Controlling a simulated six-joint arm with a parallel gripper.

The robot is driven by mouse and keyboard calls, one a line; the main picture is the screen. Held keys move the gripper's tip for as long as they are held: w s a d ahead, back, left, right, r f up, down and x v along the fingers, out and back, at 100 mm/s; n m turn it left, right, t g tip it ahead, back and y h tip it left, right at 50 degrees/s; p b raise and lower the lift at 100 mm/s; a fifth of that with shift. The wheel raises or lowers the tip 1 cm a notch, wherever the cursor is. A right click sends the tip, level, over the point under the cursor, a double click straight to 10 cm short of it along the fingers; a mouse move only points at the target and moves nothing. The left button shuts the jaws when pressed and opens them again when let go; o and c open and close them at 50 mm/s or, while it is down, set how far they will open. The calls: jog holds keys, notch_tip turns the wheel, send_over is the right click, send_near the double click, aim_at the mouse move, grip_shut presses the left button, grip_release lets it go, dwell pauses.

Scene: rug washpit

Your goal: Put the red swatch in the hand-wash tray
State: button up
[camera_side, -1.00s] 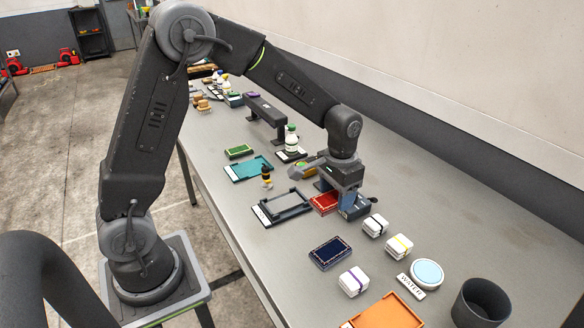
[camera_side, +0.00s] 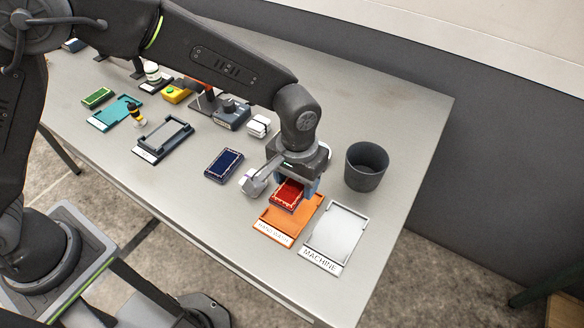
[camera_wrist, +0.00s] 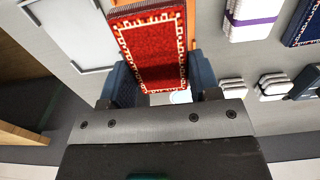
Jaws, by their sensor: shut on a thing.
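The red swatch (camera_side: 287,195) is a small red rug piece with a cream patterned border. My gripper (camera_side: 291,184) is shut on it and holds it over the orange hand-wash tray (camera_side: 279,229), whose label reads HAND WASH. In the side view the swatch covers the back part of the tray; I cannot tell whether it touches the tray floor. In the wrist view the red swatch (camera_wrist: 150,50) sits between the two blue fingers (camera_wrist: 154,88), and only a sliver of orange shows beside it.
A grey-white tray (camera_side: 337,235) labelled MACHINE stands just right of the orange tray. A dark cup (camera_side: 366,167) stands behind it. A navy swatch (camera_side: 224,165) lies to the left, and a white bundle (camera_side: 253,185) is close beside my gripper.

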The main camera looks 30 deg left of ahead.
aim_at(296, 193)
jog(key=shift+f, duration=2.15)
jog(key=shift+f, duration=0.45)
jog(key=o, duration=0.9)
jog(key=shift+c, duration=0.7)
jog(key=shift+o, duration=1)
jog(key=shift+r, duration=3.5)
jog(key=shift+a, duration=0.1)
